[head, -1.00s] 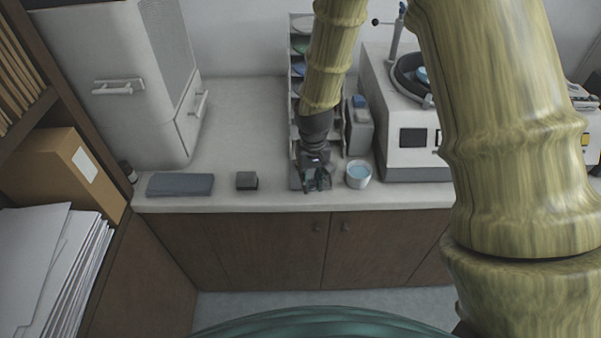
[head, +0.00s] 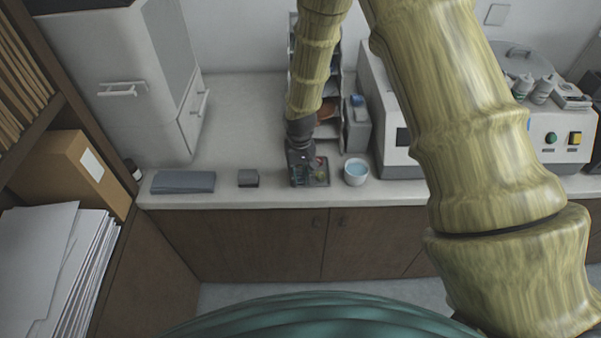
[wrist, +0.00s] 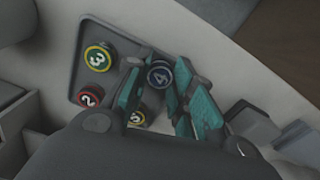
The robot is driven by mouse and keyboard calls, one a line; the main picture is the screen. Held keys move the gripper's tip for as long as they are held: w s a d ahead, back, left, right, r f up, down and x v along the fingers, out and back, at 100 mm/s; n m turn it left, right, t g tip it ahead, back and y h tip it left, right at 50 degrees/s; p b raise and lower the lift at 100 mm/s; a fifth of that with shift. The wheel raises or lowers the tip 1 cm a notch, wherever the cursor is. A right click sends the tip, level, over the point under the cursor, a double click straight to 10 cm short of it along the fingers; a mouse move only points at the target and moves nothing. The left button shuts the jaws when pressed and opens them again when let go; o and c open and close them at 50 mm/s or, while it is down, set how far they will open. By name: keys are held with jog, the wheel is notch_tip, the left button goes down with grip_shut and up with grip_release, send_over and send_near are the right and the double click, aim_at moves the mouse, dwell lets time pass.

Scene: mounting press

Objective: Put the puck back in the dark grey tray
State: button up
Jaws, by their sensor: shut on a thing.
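My gripper (head: 298,178) is at the dark grey tray (head: 322,180) near the counter's front edge, over its left part. In the wrist view my gripper (wrist: 164,86) has its teal-padded fingers shut on a dark puck (wrist: 160,74) marked 4. This puck appears over or in the tray (wrist: 122,38); I cannot tell whether it touches the tray floor. A green-and-yellow puck (wrist: 98,57) marked 3, a red puck (wrist: 89,98) marked 2 and a yellow-rimmed puck (wrist: 137,117), partly hidden by a finger, sit in the tray.
A white bowl with blue contents (head: 356,172) stands just right of the tray. A small dark block (head: 248,178) and a flat grey slab (head: 183,182) lie to the left. A shelf rack (head: 330,112) stands behind, beside a grey container (head: 357,130). The counter between block and tray is clear.

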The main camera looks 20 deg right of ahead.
jog(key=shift+s+f, duration=0.2)
jog(key=shift+f, duration=0.25)
jog(key=shift+s+f+b, duration=0.25)
jog(key=shift+b, duration=0.1)
jog(key=o, duration=0.8)
jog(key=shift+c, duration=0.2)
jog(key=shift+o, duration=0.9)
jog(key=shift+f, duration=0.1)
jog(key=shift+w+f, duration=0.15)
jog(key=shift+r, duration=0.2)
